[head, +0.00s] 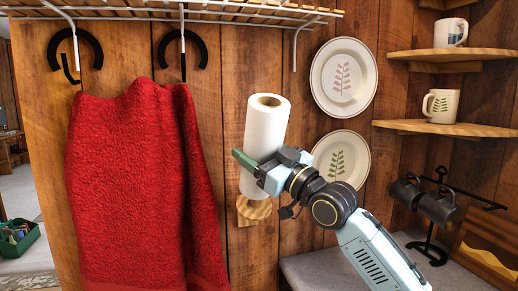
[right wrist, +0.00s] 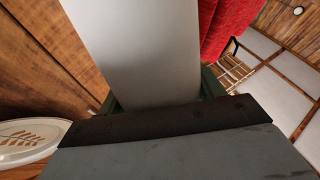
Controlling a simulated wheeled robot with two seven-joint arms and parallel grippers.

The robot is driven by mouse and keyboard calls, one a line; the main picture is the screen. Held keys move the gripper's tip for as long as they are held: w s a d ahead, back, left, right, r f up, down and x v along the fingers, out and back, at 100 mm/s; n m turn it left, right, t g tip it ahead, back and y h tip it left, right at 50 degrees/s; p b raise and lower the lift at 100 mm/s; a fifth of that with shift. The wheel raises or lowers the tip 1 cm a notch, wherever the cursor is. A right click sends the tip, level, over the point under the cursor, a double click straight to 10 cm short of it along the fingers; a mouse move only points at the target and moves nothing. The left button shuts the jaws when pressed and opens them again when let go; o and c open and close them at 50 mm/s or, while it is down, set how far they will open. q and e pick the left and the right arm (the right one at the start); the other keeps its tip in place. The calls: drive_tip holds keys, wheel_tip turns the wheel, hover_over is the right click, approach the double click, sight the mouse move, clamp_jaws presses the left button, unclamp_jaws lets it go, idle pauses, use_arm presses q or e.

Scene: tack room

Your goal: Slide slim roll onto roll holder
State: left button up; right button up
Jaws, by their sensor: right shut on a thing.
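The slim white roll (head: 267,125) is upright with a slight tilt, in front of the plank wall. Its brown hollow core shows at the top, with no post sticking out. My right gripper (head: 258,165) is shut on the roll's lower half. In the right wrist view the roll (right wrist: 145,50) fills the space between the green fingers. The wooden base of the roll holder (head: 255,211) shows just under the roll's lower end. Any post is hidden, and I cannot tell whether the roll touches the base. My left gripper is not in view.
A red towel (head: 140,190) hangs close on the left. Two plates (head: 344,77) (head: 341,158) hang on the wall to the right. A wire rack (head: 200,14) is above. Shelves with mugs (head: 441,106) and a mug stand (head: 432,222) are farther right.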

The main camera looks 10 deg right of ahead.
drive_tip(key=shift+w+f+b, duration=0.4)
drive_tip(key=shift+f+b, duration=0.15)
drive_tip(key=shift+f, duration=0.25)
drive_tip(key=shift+w+f+b, duration=0.35)
drive_tip(key=shift+f+b, duration=0.2)
drive_tip(key=shift+f, duration=0.25)
drive_tip(key=o, duration=1.1)
drive_tip(key=shift+r, duration=0.1)
